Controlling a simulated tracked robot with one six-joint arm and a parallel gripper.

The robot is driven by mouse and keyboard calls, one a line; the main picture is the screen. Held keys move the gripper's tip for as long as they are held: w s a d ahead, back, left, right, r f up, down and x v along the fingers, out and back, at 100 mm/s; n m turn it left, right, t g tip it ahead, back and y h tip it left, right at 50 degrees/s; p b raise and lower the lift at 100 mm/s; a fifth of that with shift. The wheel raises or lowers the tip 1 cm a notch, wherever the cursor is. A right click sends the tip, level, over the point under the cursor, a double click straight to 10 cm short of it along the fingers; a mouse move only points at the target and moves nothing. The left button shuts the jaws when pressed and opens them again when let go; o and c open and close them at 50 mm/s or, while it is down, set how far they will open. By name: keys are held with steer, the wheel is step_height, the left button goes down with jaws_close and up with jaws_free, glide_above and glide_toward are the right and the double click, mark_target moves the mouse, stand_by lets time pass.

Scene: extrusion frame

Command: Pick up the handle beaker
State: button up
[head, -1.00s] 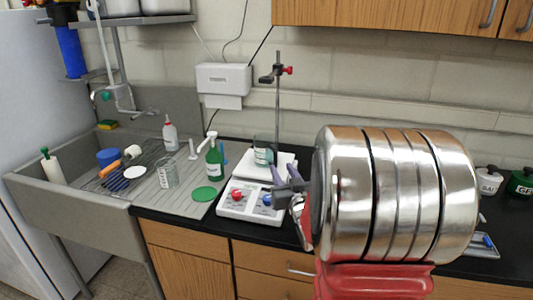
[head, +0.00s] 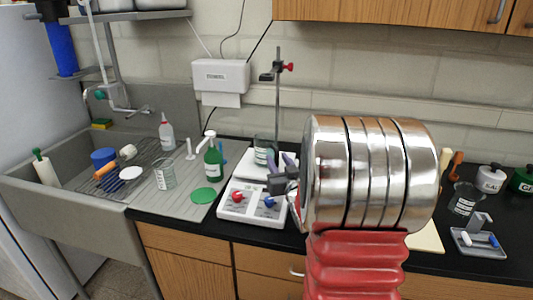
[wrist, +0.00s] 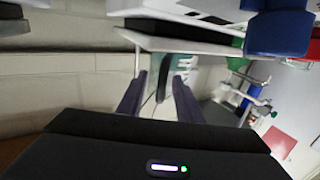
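A clear glass beaker (head: 263,151) with white markings stands upright on the white plate of the hotplate (head: 246,203), just left of my gripper. In the wrist view the beaker (wrist: 183,64) shows sideways beyond my fingers, with a dark strip in front of it that may be its handle. My gripper (head: 283,168) is open, its two purple fingers apart. The fingers also show in the wrist view (wrist: 160,96), one on each side of the dark strip. I cannot tell whether they touch it. My arm hides the counter behind it.
A stand with a red-knobbed clamp (head: 288,67) rises behind the hotplate. A green bottle (head: 213,162) and another beaker (head: 164,176) stand to the left by the sink. A third beaker (head: 465,198) and a grey tray (head: 479,243) are at the right.

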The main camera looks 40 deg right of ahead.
steer(key=shift+w, duration=0.6)
steer(key=shift+s, duration=0.1)
jaws_close()
steer(key=shift+d+r, duration=0.1)
